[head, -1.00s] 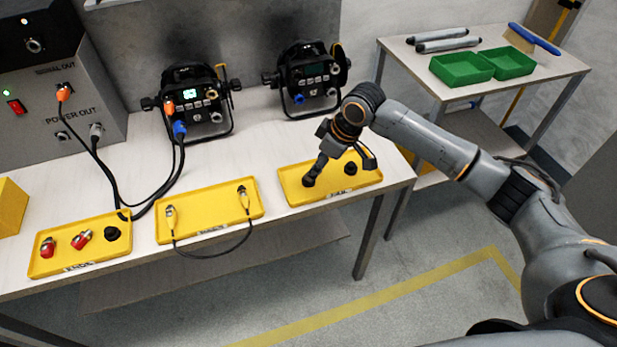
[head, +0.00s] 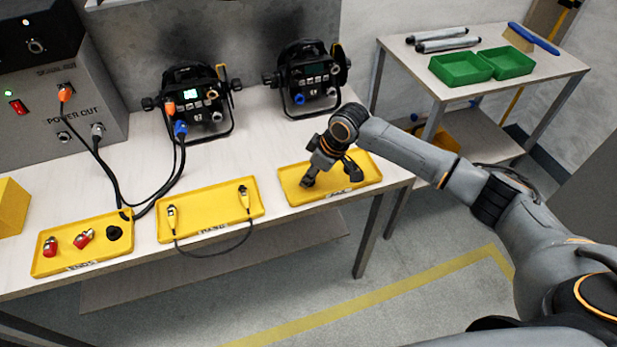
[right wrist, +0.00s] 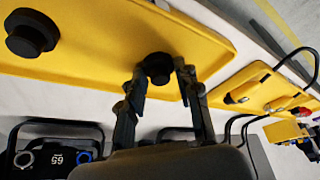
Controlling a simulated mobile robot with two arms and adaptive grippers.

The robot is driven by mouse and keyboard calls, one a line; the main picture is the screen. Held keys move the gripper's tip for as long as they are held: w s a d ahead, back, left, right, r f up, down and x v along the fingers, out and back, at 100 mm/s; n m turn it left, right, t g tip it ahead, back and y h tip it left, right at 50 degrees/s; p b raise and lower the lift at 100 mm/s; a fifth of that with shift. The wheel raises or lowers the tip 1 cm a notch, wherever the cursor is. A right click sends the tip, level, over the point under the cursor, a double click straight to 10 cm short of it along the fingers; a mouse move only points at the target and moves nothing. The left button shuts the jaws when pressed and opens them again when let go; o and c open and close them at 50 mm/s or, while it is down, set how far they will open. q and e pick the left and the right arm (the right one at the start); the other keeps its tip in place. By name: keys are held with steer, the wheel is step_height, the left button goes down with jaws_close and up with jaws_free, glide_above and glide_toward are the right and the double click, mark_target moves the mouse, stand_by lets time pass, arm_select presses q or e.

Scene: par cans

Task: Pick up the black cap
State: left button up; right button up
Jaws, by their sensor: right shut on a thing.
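My right gripper (right wrist: 161,68) is shut on a black cap (right wrist: 157,67), one fingertip on each side of it. The cap is at the right-hand yellow tray (head: 289,184); I cannot tell whether it still touches the tray. In the head view the gripper (head: 309,180) reaches down at the left part of this tray and largely hides the cap. A second black cap (right wrist: 32,34) stands on the same tray, apart from the gripper. Another round black piece (head: 114,233) lies in the left-hand yellow tray. My left gripper is not in view.
The middle yellow tray (head: 213,214) holds a short cable with yellow connectors. Two black par cans (head: 197,101) (head: 308,78) stand behind the trays. A grey power box (head: 50,100) is at the left. A side table with green bins (head: 461,69) stands at the right.

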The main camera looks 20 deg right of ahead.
steer(key=shift+r, duration=0.15)
steer(key=shift+r, duration=0.25)
step_height(320, 180, up, 2)
steer(key=shift+r+b, duration=0.15)
steer(key=shift+b, duration=0.35)
steer(key=s+a+r, duration=0.1)
steer(key=s+r, duration=0.2)
steer(key=s, duration=0.1)
steer(key=s+a+r, duration=0.2)
steer(key=s+r, duration=0.1)
steer(key=s, duration=0.1)
steer(key=s+a+r, duration=0.2)
steer(key=s+r, duration=0.2)
steer(key=s, duration=0.1)
steer(key=shift+a+b, duration=0.15)
steer(key=shift+b, duration=0.25)
